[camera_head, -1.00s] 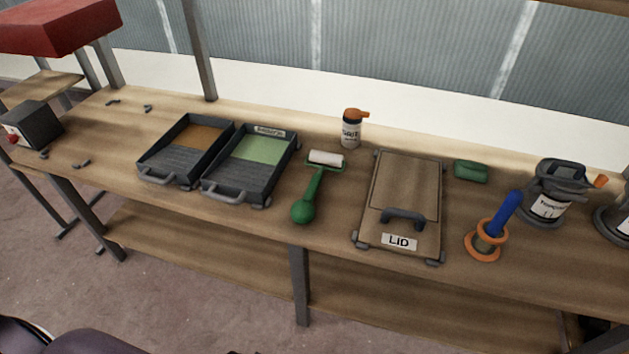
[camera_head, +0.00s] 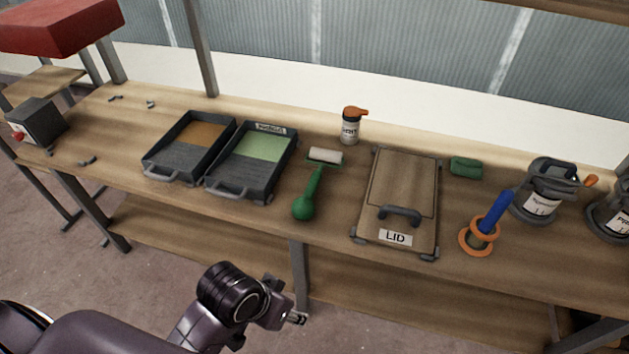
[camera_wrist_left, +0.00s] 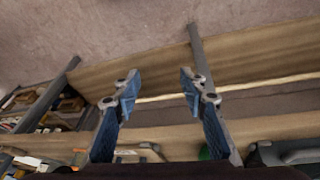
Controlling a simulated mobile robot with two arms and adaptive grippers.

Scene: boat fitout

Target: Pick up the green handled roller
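The green handled roller (camera_head: 309,194) lies on the bench in the head view. Its white roller sleeve (camera_head: 326,156) points to the back and its round green handle end points to the front edge. My left gripper (camera_head: 297,319) is in front of the bench, below its edge and apart from the roller. In the left wrist view its two fingers (camera_wrist_left: 159,84) are spread with nothing between them. A small green patch (camera_wrist_left: 205,152) shows behind the right finger there, mostly hidden; I cannot tell if it is the roller. My right gripper is not in view.
A tray with green paint (camera_head: 233,189) stands left of the roller, beside a tray with orange paint (camera_head: 160,173). A board marked LID (camera_head: 405,180) lies to the right. A bottle (camera_head: 350,128) stands behind. A lower shelf (camera_head: 200,247) runs under the bench.

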